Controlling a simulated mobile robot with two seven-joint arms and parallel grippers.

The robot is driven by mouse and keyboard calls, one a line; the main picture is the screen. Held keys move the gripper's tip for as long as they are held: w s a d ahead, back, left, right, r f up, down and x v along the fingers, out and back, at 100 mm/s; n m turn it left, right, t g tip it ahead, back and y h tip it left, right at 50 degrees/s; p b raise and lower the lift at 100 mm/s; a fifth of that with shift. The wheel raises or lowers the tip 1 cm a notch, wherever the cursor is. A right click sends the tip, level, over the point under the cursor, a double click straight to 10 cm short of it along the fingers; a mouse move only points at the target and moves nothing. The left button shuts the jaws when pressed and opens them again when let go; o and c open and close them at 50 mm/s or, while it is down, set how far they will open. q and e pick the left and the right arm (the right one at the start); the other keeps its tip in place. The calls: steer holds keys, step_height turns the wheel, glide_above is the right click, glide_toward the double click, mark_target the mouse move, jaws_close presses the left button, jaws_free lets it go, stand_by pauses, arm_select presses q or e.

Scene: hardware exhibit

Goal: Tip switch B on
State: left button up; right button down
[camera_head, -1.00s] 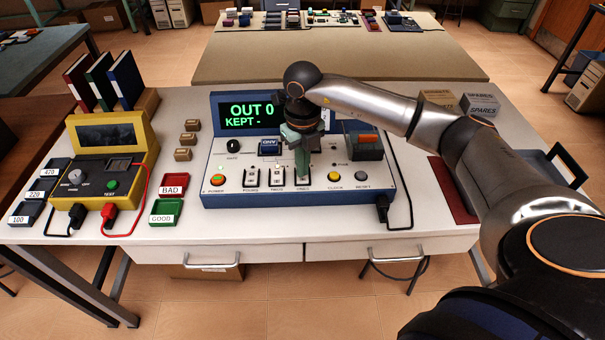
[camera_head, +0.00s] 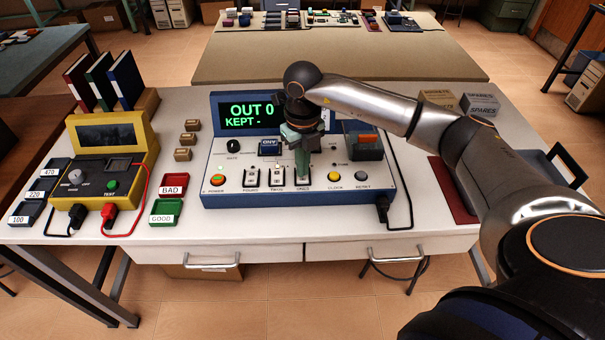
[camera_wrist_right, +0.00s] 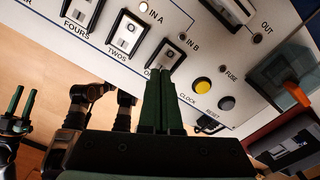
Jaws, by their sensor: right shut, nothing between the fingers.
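The blue-edged panel (camera_head: 228,199) stands on the white table, with a row of rocker switches marked FOURS (camera_head: 251,176), TWOS (camera_head: 277,175) and ONES. No switch reads plainly as B; an IN B mark sits above the ONES switch (camera_wrist_right: 166,55) in the wrist view. My right gripper (camera_head: 303,180) is shut and empty, pointing down at the ONES switch and hiding much of it. Its fingertips (camera_wrist_right: 160,75) overlap that switch's lower edge; I cannot tell if they touch. My left gripper (camera_wrist_right: 22,101) shows at the wrist view's left edge, its fingers apart.
The panel's screen (camera_head: 250,115) reads OUT 0, KEPT -. A yellow CLOCK button (camera_head: 334,176) and grey RESET button (camera_head: 361,175) sit right of the gripper. A yellow tester (camera_head: 110,165), red tray (camera_head: 173,186) and green tray (camera_head: 166,212) stand left.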

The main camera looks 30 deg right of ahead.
mark_target(302, 180)
steer(key=shift+f+b, duration=0.7)
steer(key=shift+f, duration=0.3)
stand_by(0.4)
steer(key=shift+r+p, duration=2.7)
steer(key=shift+r, duration=0.9)
steer(key=shift+f, duration=0.1)
